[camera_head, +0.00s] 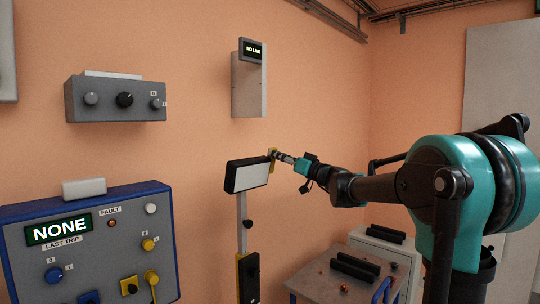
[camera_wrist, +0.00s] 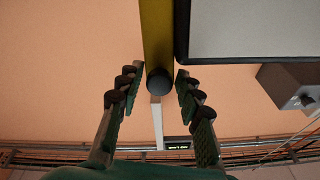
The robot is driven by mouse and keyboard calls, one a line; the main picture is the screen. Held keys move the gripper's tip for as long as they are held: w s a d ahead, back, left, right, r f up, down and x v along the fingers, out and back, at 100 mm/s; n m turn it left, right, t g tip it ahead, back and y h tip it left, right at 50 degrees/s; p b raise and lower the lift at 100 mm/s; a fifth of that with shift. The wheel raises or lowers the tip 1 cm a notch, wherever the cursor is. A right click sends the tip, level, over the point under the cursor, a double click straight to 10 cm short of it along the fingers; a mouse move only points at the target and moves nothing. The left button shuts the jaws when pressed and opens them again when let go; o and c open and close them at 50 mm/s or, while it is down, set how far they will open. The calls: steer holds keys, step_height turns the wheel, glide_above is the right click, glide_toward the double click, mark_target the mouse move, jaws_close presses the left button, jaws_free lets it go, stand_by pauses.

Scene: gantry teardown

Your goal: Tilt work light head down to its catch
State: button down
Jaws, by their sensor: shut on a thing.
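The work light head (camera_head: 247,175) is a black-framed box with a pale panel, on top of a slim grey post in the middle of the head view. The panel also fills the upper right of the wrist view (camera_wrist: 250,28). A yellow handle (camera_wrist: 156,35) with a dark round end cap runs along its side. My gripper (camera_head: 279,155) is at the handle by the head's upper right corner, with one finger on each side of it. It is shut on the handle. The catch cannot be made out.
A control panel reading NONE (camera_head: 60,232) stands at lower left. A grey knob box (camera_head: 116,100) and a white unit with a NO LINE display (camera_head: 249,86) are on the orange wall. A table with black bars (camera_head: 322,285) stands at lower right, below my arm.

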steer(key=shift+s+d+f+t+y, duration=0.25)
steer(key=shift+d+f+t+y, duration=0.2)
steer(key=shift+f+t+y, duration=0.5)
steer(key=shift+s+d+f+t+y, duration=0.25)
steer(key=shift+d+f+t+y, duration=0.15)
steer(key=shift+t+y, duration=0.55)
steer(key=c, duration=1.3)
jaws_free()
steer(key=shift+f, duration=0.1)
steer(key=v, duration=1.2)
steer(key=shift+w, duration=0.1)
